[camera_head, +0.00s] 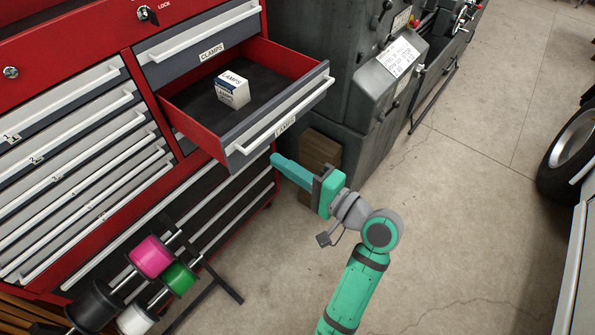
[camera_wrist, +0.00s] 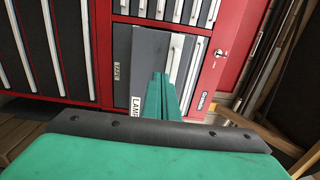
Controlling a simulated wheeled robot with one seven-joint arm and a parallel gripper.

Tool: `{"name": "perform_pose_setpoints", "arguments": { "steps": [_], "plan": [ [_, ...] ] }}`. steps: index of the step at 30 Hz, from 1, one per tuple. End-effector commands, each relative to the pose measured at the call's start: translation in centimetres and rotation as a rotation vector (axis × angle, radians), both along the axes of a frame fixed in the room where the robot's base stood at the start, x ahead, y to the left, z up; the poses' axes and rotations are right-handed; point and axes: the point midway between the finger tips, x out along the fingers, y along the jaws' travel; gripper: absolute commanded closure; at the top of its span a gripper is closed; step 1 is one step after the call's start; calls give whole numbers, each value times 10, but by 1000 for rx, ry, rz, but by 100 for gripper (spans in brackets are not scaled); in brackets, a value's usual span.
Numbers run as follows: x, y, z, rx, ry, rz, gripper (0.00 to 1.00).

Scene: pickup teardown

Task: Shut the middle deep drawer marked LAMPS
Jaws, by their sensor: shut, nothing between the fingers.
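The LAMPS drawer (camera_head: 243,140) stands pulled out of the red cabinet in the head view. It has red sides, a grey front and a long white handle (camera_head: 283,117). Its LAMPS label (camera_head: 286,125) shows on the front, and partly in the wrist view (camera_wrist: 136,104). A small white and blue box (camera_head: 233,90) marked LAMPS lies inside it. My gripper (camera_head: 276,160) is shut and empty, just below and in front of the drawer front's lower edge. In the wrist view the green fingers (camera_wrist: 160,85) point at the drawer front; I cannot tell whether they touch it.
The CLAMPS drawer (camera_head: 203,44) above is shut. A grey machine (camera_head: 385,75) stands close to the right of the open drawer, with a brown block (camera_head: 319,151) by its foot. A spool rack (camera_head: 150,258) stands at lower left. Floor to the right (camera_head: 470,200) is clear.

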Motion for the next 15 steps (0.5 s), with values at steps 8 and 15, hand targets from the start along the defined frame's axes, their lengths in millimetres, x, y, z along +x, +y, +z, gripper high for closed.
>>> {"name": "perform_pose_setpoints", "arguments": {
  "steps": [8,15],
  "plan": [
    [29,39,0,-1,-1,2,100],
    [42,54,0,0,-2,-1,100]
  ]
}}
